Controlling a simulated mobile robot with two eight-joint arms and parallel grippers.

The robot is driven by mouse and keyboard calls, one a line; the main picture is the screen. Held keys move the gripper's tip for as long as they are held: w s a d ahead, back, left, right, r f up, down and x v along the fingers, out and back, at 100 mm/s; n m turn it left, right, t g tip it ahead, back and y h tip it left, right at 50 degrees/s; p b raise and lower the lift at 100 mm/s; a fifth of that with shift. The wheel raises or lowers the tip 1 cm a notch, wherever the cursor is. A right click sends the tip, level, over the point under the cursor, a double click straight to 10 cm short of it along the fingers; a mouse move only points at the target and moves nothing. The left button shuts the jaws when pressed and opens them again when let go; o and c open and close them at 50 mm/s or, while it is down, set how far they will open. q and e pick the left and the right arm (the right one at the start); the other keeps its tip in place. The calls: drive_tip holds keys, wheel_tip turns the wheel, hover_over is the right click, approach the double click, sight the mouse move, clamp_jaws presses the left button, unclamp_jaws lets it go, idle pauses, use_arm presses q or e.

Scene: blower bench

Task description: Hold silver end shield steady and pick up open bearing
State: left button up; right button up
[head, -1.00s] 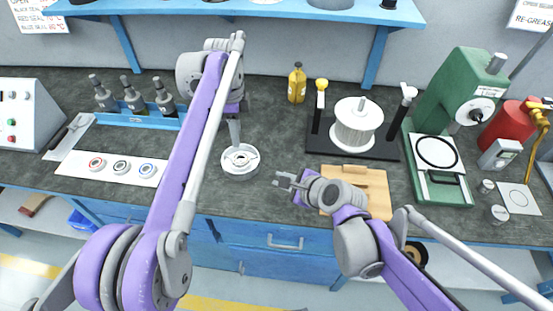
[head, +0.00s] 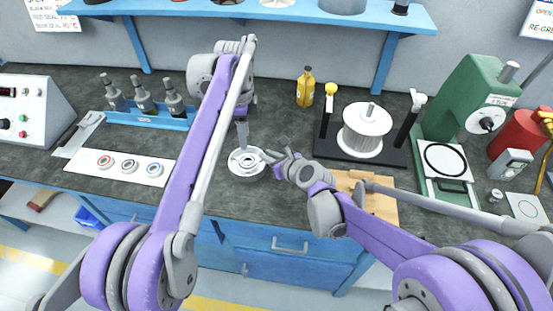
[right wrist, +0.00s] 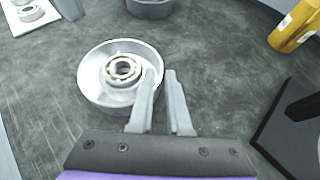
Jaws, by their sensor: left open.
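The silver end shield (head: 246,162) is a round shallow cup on the dark bench, also in the right wrist view (right wrist: 92,92). The open bearing (right wrist: 122,69), a ring with visible balls, sits at its centre.
A white strip (head: 88,157) with red, dark and blue ringed bearings lies left. A yellow bottle (head: 305,88), a white spool (head: 367,130) on a black base and a wooden board (head: 384,203) stand right. Bare bench lies between the shield and the bottle.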

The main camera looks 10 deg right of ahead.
sight(247, 156)
drive_tip(key=shift+x, duration=1.1)
clamp_jaws()
idle(0.6)
use_arm(q)
drive_tip(key=shift+o, duration=0.3)
drive_tip(key=shift+o, duration=2.7)
drive_tip(key=shift+m, duration=0.7)
drive_tip(key=shift+f, duration=4.5)
